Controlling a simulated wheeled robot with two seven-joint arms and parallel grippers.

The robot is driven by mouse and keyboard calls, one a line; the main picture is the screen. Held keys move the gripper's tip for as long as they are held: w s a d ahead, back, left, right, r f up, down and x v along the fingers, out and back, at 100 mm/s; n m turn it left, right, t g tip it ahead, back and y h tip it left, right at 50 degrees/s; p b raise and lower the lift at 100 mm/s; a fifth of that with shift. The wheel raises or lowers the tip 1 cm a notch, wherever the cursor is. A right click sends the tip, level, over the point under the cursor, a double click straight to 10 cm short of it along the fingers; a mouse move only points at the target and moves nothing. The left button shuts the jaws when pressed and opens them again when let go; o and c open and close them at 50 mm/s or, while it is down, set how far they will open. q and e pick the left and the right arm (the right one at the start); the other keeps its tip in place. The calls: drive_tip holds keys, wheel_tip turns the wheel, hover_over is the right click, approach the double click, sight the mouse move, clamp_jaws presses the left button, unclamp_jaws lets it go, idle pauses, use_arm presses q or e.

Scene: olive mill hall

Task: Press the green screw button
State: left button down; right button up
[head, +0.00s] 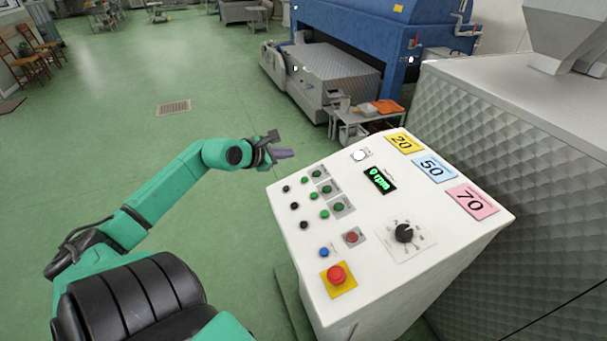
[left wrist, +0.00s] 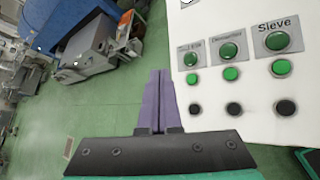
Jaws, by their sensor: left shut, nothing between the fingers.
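The white control panel (head: 370,230) carries three rows of buttons. Each row has a green button on a grey labelled plate, a small green button and a black one. In the left wrist view the nearest plate reads Sieve (left wrist: 277,40). The middle plate (left wrist: 228,51) and far plate (left wrist: 190,59) have labels too blurred to read surely, so I cannot tell which is the screw's. The far row's plate button also shows in the head view (head: 317,173). My left gripper (head: 291,153) is shut and empty, just off the panel's far left corner, apart from the buttons. My right gripper is out of view.
The panel also holds a red mushroom button (head: 336,275), a blue button (head: 324,252), a black dial (head: 404,233) and a rpm display (head: 380,181). A quilted metal machine (head: 500,130) stands right. The green floor left of the panel is clear.

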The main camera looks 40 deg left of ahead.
use_arm(q)
wheel_tip(320, 180, down, 3)
drive_tip(key=w+b, duration=0.1)
drive_tip(key=b, duration=0.4)
hover_over(304, 180)
drive_tip(key=s+a, duration=0.1)
drive_tip(key=s, duration=0.1)
wheel_tip(304, 180, down, 4)
drive_tip(key=shift+a, duration=0.15)
drive_tip(key=shift+s+d+f+b, duration=0.15)
drive_tip(key=shift+d+f+b, duration=0.05)
drive_tip(key=shift+f+b, duration=0.9)
drive_tip(key=shift+w, duration=0.25)
drive_tip(key=shift+s+r, duration=0.1)
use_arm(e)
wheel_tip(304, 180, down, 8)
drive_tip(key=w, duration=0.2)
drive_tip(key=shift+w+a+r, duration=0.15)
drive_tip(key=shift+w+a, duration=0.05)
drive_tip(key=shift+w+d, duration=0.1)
use_arm(q)
drive_tip(key=shift+d+f+b, duration=0.1)
drive_tip(key=shift+f+b, duration=0.35)
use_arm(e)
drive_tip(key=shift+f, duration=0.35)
